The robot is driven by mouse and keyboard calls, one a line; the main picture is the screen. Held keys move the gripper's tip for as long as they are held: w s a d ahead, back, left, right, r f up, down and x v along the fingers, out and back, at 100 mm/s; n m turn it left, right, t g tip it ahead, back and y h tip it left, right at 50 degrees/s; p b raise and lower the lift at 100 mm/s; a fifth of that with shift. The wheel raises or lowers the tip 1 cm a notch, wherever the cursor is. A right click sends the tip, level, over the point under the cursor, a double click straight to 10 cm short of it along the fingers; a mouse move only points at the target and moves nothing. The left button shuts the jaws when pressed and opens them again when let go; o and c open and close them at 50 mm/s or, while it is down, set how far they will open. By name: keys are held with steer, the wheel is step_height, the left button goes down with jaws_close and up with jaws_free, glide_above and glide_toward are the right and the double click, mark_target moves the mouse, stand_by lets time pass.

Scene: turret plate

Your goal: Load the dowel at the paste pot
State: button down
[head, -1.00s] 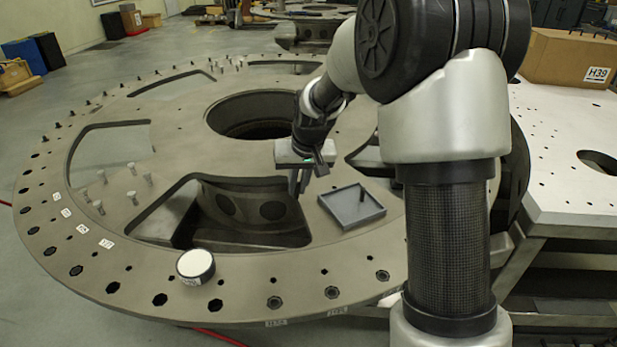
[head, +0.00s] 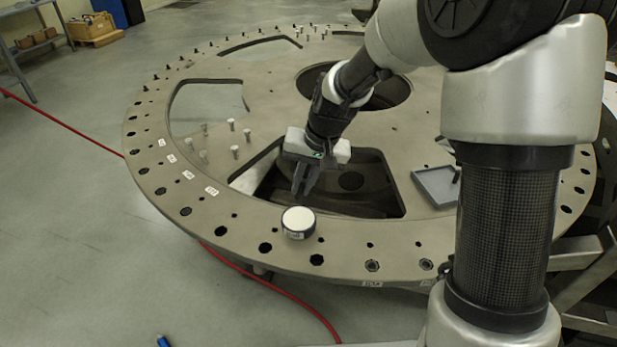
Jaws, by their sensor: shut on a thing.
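The paste pot (head: 298,222), a short round pot with a white top and dark side, stands on the front rim of the turret plate (head: 245,222). My gripper (head: 301,192) points down just behind and above the pot, apart from it as far as I can tell. Its dark fingers are shut on a thin thing, taken to be the dowel; it is too small and dark to make out against the fingers.
A grey tray (head: 432,188) lies on the plate at right, partly hidden by my arm, with a small dark peg at its edge. A large cutout (head: 370,190) opens behind the pot. Several upright bolts (head: 235,152) stand at left. A red hose (head: 285,293) crosses the floor.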

steer(key=shift+s+a+f, duration=0.1)
steer(key=shift+a+f, duration=0.05)
steer(key=shift+f, duration=0.05)
steer(key=shift+f+b, duration=2.15)
steer(key=shift+f, duration=0.65)
steer(key=shift+f+b, duration=0.45)
steer(key=shift+f, duration=0.2)
steer(key=shift+r, duration=0.1)
steer(key=shift+r+p, duration=2.55)
steer(key=shift+r, duration=0.95)
